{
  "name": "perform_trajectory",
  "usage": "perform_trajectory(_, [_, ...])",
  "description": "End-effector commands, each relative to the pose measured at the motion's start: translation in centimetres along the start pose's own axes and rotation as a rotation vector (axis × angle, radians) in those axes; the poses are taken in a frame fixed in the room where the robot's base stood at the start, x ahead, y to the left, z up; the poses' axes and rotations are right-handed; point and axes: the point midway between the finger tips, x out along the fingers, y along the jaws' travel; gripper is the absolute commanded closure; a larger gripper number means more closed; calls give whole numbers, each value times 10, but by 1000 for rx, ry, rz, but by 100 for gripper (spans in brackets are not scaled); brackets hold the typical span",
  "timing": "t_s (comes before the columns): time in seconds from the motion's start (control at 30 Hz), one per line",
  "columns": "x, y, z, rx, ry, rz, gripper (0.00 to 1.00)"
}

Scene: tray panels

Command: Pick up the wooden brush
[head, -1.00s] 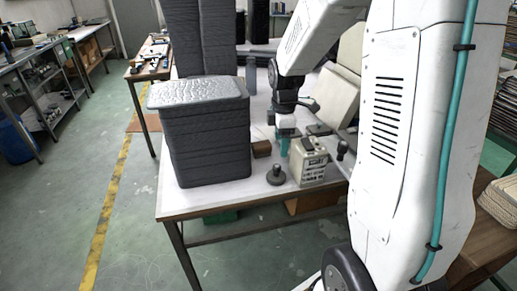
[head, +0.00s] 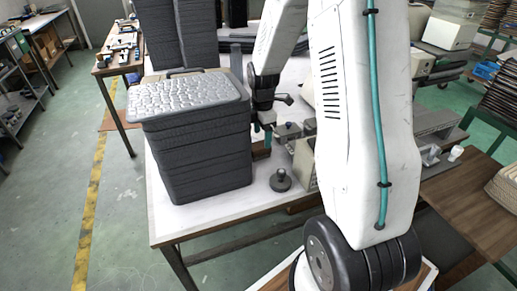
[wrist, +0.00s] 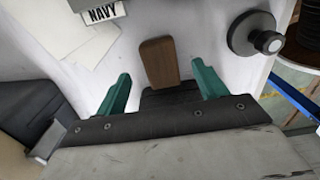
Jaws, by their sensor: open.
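The wooden brush (wrist: 160,62) shows in the wrist view as a plain brown block with rounded corners, lying on the white table. My gripper (wrist: 160,80) is open, with one teal finger on each side of the brush's near end. The fingers look apart from it, and the height gap is hard to judge. The brush's near end meets the dark gripper body in the picture, so that end may be hidden. In the head view, the brush (head: 261,153) is a small brown patch beside the dark stack, partly covered by my gripper (head: 264,138).
A tall stack of dark grey trays (head: 196,150) stands close left of the gripper. A round grey knobbed weight (head: 281,180) sits near the front edge; a beige box (head: 304,163) is right of it. A NAVY label (wrist: 103,12) and papers lie on the table in the wrist view.

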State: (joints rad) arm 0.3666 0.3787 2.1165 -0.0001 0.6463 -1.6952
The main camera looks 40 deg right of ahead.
Motion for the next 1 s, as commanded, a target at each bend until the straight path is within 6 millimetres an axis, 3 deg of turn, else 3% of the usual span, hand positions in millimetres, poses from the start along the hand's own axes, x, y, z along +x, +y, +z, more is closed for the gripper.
perform_trajectory(0.33, [47, 0, -8, -2, 0, -3, 29])
perform_trajectory(0.63, [52, 0, -6, 0, 0, 0, 29])
perform_trajectory(0.67, [52, 0, -6, 0, 0, 0, 35])
perform_trajectory(0.8, [52, 0, -6, 1, 0, 0, 74])
perform_trajectory(0.83, [52, 0, -6, 1, 0, 0, 79])
perform_trajectory(1.0, [52, 0, -6, 1, 0, 0, 79])
